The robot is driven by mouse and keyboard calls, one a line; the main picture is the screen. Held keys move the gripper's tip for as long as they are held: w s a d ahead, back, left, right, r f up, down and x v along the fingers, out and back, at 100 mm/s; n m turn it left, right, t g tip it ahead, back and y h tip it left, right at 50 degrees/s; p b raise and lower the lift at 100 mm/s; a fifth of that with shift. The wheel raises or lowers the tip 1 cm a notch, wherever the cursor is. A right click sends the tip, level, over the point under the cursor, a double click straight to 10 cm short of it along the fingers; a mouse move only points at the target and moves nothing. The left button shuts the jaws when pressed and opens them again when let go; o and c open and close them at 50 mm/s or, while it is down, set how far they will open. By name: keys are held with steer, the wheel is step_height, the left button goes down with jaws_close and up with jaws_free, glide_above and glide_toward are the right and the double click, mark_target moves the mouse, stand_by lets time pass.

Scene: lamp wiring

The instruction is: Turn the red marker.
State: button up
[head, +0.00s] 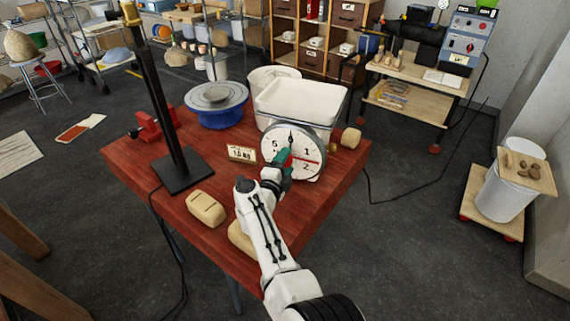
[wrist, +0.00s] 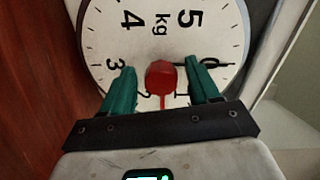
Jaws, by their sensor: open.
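The red marker (wrist: 160,76) sits at the centre of the white scale dial (wrist: 160,20) in the wrist view. It has a thick red hub, and its thin red pointer lies between the 1 and the 2. The marker also shows in the head view (head: 308,161), pointing right. A black needle (wrist: 215,65) points at 0. My gripper (wrist: 163,78) is open, with one teal finger on each side of the red hub. Gaps show between the fingers and the hub. In the head view my gripper (head: 284,158) is in front of the dial and hides its middle.
The scale carries a white tray (head: 300,100) and stands on a red table (head: 150,170). A small "1.0 kg" sign (head: 241,154), a clay block (head: 206,208), a black stand (head: 183,170) and a blue turntable (head: 216,110) are nearby. Another clay piece is partly behind my arm.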

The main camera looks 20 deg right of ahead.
steer(key=p+v, duration=0.3)
steer(key=v, duration=0.7)
steer(key=shift+s+a, duration=0.2)
steer(key=shift+s, duration=0.1)
